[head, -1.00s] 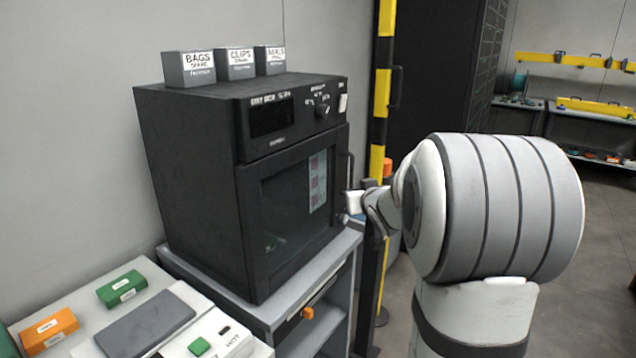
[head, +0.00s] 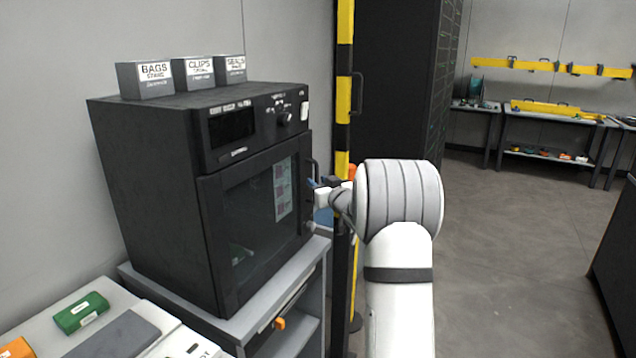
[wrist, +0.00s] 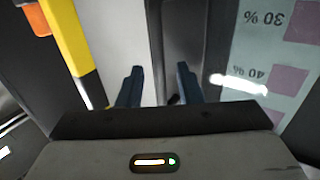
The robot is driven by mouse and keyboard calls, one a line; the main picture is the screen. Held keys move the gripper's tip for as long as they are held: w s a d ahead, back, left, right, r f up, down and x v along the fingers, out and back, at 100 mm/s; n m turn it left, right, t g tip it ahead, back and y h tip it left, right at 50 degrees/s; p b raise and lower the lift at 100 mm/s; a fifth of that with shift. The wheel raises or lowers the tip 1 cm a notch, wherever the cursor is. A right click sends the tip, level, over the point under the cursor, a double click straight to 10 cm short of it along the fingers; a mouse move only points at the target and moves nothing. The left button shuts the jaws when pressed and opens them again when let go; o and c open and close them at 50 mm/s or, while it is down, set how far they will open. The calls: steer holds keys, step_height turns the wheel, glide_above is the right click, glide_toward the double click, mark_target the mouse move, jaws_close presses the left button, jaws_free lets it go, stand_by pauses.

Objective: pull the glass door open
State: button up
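The glass door (head: 250,225) is the dark-framed front of a black oven and looks shut. Its vertical bar handle (head: 313,170) is on the right side of the door. My gripper (head: 316,186) is at the handle, coming from the right. In the wrist view, the two blue-grey fingers of my gripper (wrist: 159,86) stand apart, with a dark upright edge of the door area beyond them. A small dark piece shows near the right finger. I cannot tell whether the handle is between the fingers. The printed chart (wrist: 275,60) on the glass is at the right there.
Three labelled boxes (head: 185,72) stand on the oven. A yellow-and-black post (head: 344,110) is close behind my gripper. The oven rests on a grey stand (head: 300,290). A side table (head: 60,345) is at the lower left. Open floor (head: 510,240) lies at the right.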

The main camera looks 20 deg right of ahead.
steer(key=shift+w, duration=0.2)
steer(key=shift+c, duration=0.4)
jaws_close()
